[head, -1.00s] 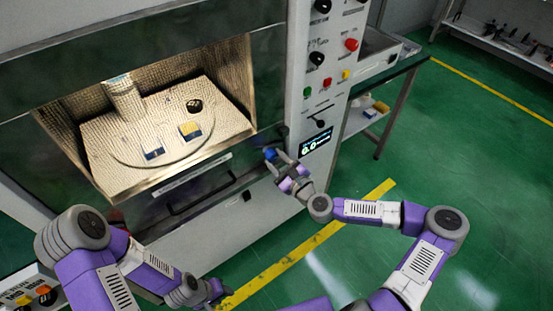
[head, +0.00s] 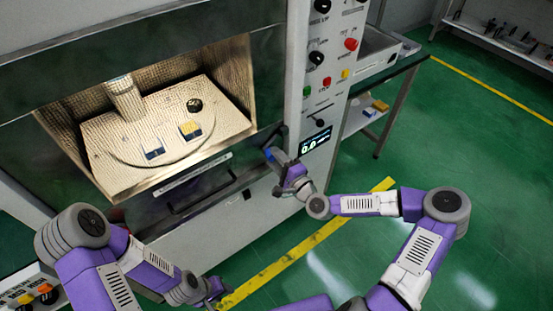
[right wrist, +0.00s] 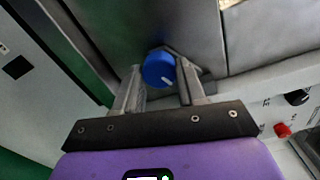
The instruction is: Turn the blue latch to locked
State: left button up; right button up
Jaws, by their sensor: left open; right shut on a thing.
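The blue latch (right wrist: 159,69) is a round blue knob with a white mark, on the front of the microwave generator. In the right wrist view it sits between the fingertips of my right gripper (right wrist: 160,80), which is shut on it; the white mark points toward the lower right. In the head view the latch (head: 268,153) shows as a small blue spot at the tip of my right gripper (head: 274,160), near the lower right corner of the chamber opening. My left gripper (head: 215,291) is open and low, in front of the generator, away from the latch.
The control panel (head: 325,85) with knobs and a display stands right of the latch. Green floor (head: 470,170) is open at right.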

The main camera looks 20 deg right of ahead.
jog(key=shift+n, duration=0.5)
jog(key=o, duration=1.1)
jog(key=p+v, duration=0.1)
jog(key=v, duration=0.6)
jog(key=shift+s+d, duration=0.1)
jog(key=shift+s, duration=0.2)
